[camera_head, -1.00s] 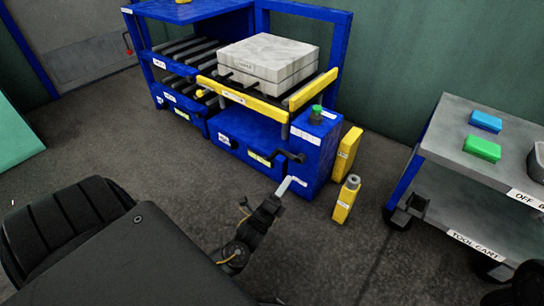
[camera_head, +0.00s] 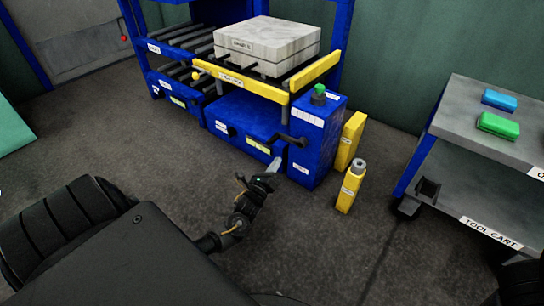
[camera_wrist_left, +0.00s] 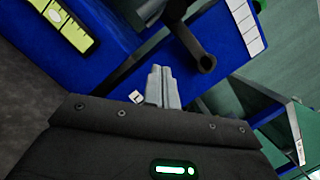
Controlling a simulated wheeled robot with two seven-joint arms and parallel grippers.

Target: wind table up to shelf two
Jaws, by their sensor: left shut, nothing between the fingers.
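The lift table (camera_head: 240,82) has a yellow front rail and bears a grey block-shaped mould (camera_head: 267,48). It stands over a blue base (camera_head: 240,120) in front of the blue rack with roller shelves (camera_head: 180,42). A black crank handle (camera_head: 290,141) sticks out of the blue base. It also shows in the left wrist view (camera_wrist_left: 196,50). My left gripper (camera_head: 274,165) is shut and empty, just below and in front of the crank, apart from it. Its fingers show in the left wrist view (camera_wrist_left: 162,84), pointing toward the blue base. My right gripper is not in view.
A blue box with a green button (camera_head: 319,96) stands right of the crank. A grey tool cart (camera_head: 470,160) with a green block (camera_head: 498,125) and a blue block (camera_head: 499,99) is at right.

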